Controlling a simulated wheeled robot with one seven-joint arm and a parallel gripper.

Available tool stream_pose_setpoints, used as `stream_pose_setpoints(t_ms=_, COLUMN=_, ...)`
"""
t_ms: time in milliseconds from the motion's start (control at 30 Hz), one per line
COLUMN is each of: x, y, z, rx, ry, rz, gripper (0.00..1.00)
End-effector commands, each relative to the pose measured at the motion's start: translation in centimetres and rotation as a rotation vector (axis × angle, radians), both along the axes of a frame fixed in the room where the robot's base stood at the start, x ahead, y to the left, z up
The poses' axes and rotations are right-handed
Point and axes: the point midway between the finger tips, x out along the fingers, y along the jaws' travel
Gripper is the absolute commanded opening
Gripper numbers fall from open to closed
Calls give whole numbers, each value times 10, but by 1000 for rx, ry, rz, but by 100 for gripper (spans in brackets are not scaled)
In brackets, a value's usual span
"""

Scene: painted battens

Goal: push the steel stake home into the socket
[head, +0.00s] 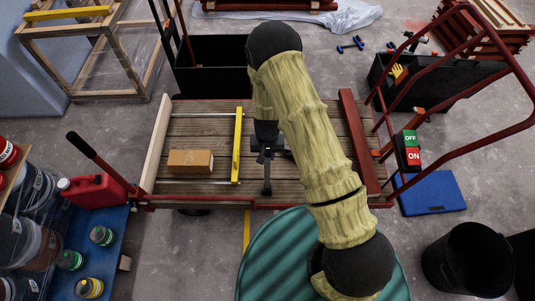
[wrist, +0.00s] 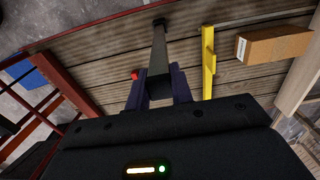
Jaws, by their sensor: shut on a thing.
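My gripper (head: 267,150) is over the slatted wooden deck of a cart (head: 205,122), partly hidden by my arm. It is shut on the steel stake (head: 267,178), a grey bar that runs from the jaws toward the deck's near edge. In the wrist view the dark fingers (wrist: 159,88) hold the stake (wrist: 158,48) from both sides. The stake's far end shows a darker piece (wrist: 159,22) near the red deck edge. I cannot tell whether that piece is the socket or the stake's tip, or how deep the stake sits.
A yellow batten (head: 237,150) lies left of my gripper, with a cardboard box (head: 190,162) beyond it. A dark red beam (head: 362,145) and red rails (head: 470,137) bound the cart's right side. A green ribbed drum (head: 265,262) stands in front.

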Motion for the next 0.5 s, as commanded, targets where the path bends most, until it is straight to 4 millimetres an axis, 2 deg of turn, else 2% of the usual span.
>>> stream_pose_setpoints(t_ms=100, x=0, y=0, z=-3, rx=0, ry=-1, rz=0, gripper=0)
stream_pose_setpoints(t_ms=133, x=0, y=0, z=-2, rx=1, ry=-1, rz=0, gripper=26)
stream_pose_setpoints(t_ms=233, x=0, y=0, z=-2, rx=1, ry=-1, rz=0, gripper=46)
stream_pose_setpoints(t_ms=500, x=0, y=0, z=-2, rx=0, ry=0, rz=0, gripper=48)
